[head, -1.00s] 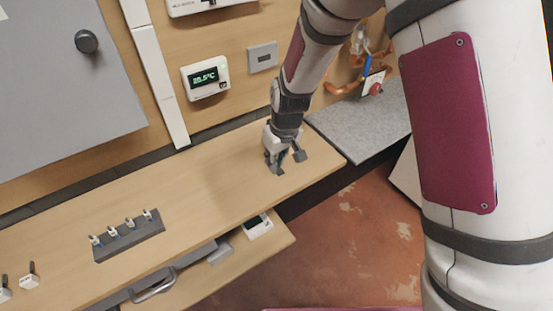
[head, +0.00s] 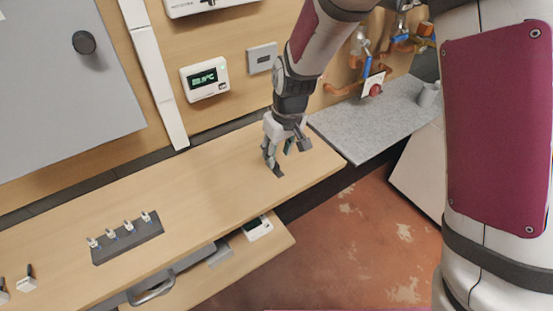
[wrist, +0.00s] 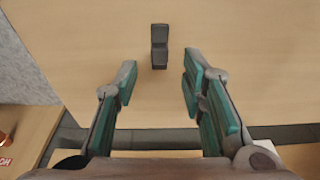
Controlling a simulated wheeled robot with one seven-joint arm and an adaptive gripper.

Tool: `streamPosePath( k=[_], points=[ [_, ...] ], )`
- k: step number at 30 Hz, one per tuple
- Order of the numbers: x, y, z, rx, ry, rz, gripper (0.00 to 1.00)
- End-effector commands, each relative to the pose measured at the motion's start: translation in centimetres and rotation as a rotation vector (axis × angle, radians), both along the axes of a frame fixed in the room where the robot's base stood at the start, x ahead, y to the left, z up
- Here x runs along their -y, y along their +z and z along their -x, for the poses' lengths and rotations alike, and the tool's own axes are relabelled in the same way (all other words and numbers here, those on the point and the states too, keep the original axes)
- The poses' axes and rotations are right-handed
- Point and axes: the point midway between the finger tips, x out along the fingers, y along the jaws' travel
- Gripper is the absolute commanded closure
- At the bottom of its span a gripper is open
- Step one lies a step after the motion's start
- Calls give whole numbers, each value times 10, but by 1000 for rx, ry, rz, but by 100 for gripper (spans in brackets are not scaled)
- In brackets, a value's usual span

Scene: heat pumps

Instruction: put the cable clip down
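The cable clip (head: 279,171) is a small dark grey piece lying on the wooden worktop (head: 215,185) near its right end. In the wrist view the clip (wrist: 159,46) lies flat, just beyond and between the fingertips, with nothing touching it. My gripper (head: 287,156) is above the worktop over the clip. In the wrist view my gripper (wrist: 160,75) has its two teal-padded fingers spread wide, with only bare wood visible between them.
A dark block (head: 127,238) with several small white-and-blue fittings stands on the worktop to the left. An open drawer (head: 200,288) below holds a white device (head: 257,228). A grey speckled slab (head: 370,125) is to the right. The worktop between block and clip is clear.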

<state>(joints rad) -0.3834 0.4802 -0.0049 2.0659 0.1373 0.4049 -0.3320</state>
Motion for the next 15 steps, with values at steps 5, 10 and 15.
streamPosePath(
  k=[5, 10, 15],
  points=[
    [4, 37, 5, 4, 0, -1, 63],
    [8, 59, 9, 2, 0, 0, 63],
    [9, 69, 11, 0, 0, 1, 63]
  ],
)
